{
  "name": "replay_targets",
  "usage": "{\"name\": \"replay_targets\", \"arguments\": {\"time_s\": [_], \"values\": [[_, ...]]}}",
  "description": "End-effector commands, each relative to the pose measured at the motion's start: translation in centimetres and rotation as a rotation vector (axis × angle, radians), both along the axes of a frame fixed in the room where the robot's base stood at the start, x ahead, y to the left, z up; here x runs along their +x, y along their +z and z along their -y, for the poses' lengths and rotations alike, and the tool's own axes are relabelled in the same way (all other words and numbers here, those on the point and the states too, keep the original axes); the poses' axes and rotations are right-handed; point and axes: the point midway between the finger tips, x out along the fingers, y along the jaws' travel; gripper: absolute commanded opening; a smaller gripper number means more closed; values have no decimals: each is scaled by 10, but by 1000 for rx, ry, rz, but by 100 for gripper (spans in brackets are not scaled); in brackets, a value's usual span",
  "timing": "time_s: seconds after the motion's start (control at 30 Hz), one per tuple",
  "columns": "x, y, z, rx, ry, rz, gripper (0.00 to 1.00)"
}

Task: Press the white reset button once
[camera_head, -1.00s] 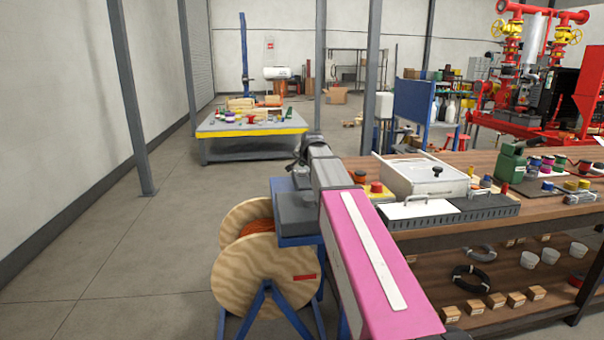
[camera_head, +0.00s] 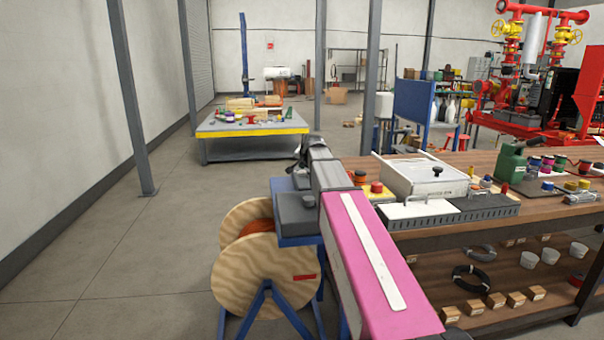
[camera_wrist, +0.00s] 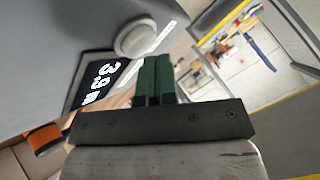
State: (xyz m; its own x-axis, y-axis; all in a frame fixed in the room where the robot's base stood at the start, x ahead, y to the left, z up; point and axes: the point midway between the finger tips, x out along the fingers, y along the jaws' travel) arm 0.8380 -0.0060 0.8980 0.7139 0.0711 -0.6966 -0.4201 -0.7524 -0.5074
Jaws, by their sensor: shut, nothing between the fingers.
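The white reset button (camera_wrist: 135,38) is a round, pale knob on a grey housing in the wrist view. A dark display (camera_wrist: 103,82) with white digits sits on the same housing, beside the button. My gripper (camera_wrist: 153,75) shows its two dark green fingers together, shut and empty. The fingertips appear just below the button in the picture. I cannot tell whether they touch it. In the head view my pink and grey arm reaches forward and hides the fingers, and I cannot make out the button there.
A wooden cable reel (camera_head: 258,270) on a blue stand is left of my arm. A wooden workbench (camera_head: 545,213) with boxes and small parts is at right. A yellow-edged table (camera_head: 250,132) stands farther back. The floor at left is clear.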

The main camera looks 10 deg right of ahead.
Motion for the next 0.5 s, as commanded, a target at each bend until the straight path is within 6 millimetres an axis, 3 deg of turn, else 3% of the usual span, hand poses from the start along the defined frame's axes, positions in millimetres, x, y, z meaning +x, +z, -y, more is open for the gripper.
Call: {"name": "replay_targets", "arguments": {"time_s": [0.5], "values": [[0, -5, 0, 0, 0, 0, 0]]}}
